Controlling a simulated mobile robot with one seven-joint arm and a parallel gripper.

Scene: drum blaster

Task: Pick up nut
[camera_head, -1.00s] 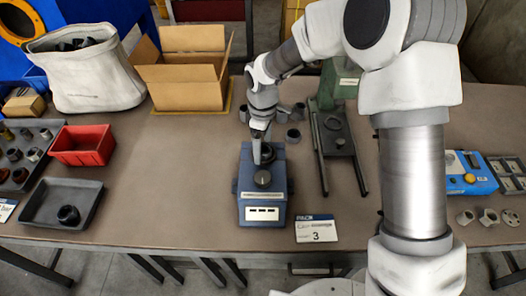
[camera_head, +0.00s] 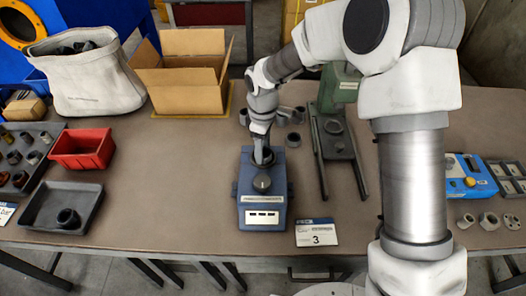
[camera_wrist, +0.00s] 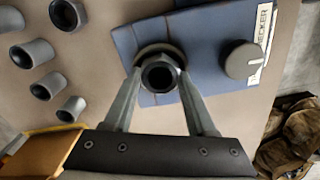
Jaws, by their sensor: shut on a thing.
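A dark nut (camera_wrist: 159,76) with a round hole sits between my gripper's two fingertips in the wrist view, at the blue checker device. My gripper (camera_head: 262,160) reaches down to the back part of the blue device (camera_head: 262,212) in the head view, behind its dark knob (camera_head: 262,183). In the wrist view my gripper (camera_wrist: 158,84) is shut on the nut, with a finger on each side. A round ring shows around the nut on the device. I cannot tell whether the nut touches the device. In the head view the gripper and device hide the nut.
Several loose grey nuts (camera_wrist: 65,14) lie on the table behind the device. A cardboard box (camera_head: 188,93) and a red bin (camera_head: 82,147) stand to the left, with a black tray (camera_head: 40,207) holding one dark part. A green press (camera_head: 340,84) stands to the right.

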